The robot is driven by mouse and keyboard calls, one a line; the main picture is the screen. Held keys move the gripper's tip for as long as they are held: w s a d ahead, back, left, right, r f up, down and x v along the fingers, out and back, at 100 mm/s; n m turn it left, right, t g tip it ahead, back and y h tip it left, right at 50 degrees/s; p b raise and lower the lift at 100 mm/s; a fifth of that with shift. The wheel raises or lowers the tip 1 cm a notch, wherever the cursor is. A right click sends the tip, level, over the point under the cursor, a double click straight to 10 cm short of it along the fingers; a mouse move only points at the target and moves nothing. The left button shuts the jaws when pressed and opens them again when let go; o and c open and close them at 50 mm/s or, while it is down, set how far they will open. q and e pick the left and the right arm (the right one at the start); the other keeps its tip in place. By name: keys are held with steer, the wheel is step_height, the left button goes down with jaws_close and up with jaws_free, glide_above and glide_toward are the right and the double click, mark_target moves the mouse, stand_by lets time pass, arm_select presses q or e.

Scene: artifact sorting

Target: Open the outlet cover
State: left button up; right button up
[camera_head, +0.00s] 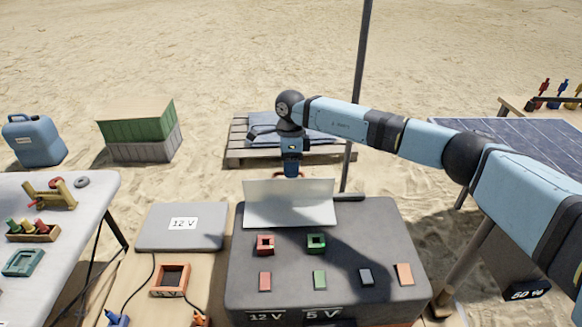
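A dark grey outlet box (375,225) stands on the table at the centre, with "12 V" and "5 V" labels on its front. A white cover (290,190) stands raised at the back of its top. A red socket (265,245) and a green socket (317,243) lie exposed in front of the cover. My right gripper (291,170) points down just behind the cover's upper edge. Its fingertips are partly hidden by the cover, so its opening and any contact cannot be told. My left gripper is not in view.
Small coloured blocks sit on the box's front part. A thin dark pole (358,95) rises behind the box. A solar panel (535,140) stands at right.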

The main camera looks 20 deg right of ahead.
steer(key=shift+f, duration=0.1)
step_height(320, 180, up, 14)
steer(key=w, duration=0.2)
steer(key=shift+w+d+f, duration=0.2)
steer(key=shift+w+d, duration=0.05)
steer(key=shift+d, duration=0.1)
steer(key=shift+s+d, duration=0.1)
